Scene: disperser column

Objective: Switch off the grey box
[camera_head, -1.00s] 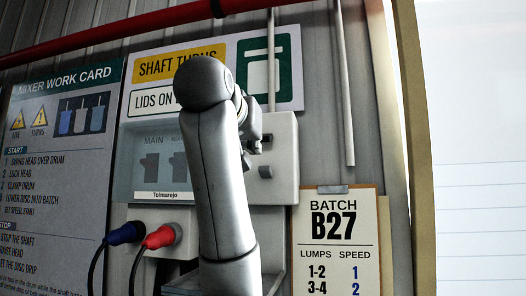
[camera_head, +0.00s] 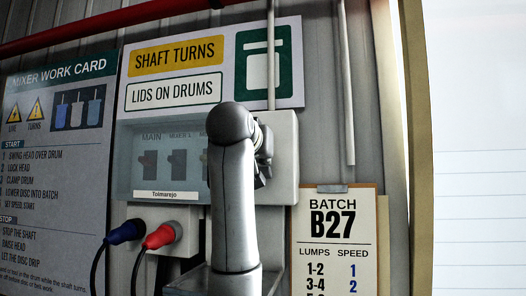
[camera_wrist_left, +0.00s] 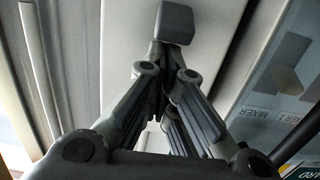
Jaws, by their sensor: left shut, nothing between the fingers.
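The grey box (camera_head: 285,160) hangs on the ribbed wall in the head view. Its clear window (camera_head: 165,184) covers a row of dark switches, with labels MAIN and MIXER 1 readable. My left gripper (camera_head: 263,168) is in front of the box's plain right part, mostly hidden behind my own arm. In the left wrist view its fingers (camera_wrist_left: 172,55) are shut and empty, with tips right by a small grey block (camera_wrist_left: 174,22) that sticks out of the box. I cannot tell whether they touch. My right gripper is not in view.
Blue (camera_head: 126,232) and red (camera_head: 160,237) plugs with cables sit below the box. A batch clipboard (camera_head: 335,240) hangs at lower right, a work card (camera_head: 55,170) at left. A sign (camera_head: 177,55) and red pipe (camera_head: 130,14) are above.

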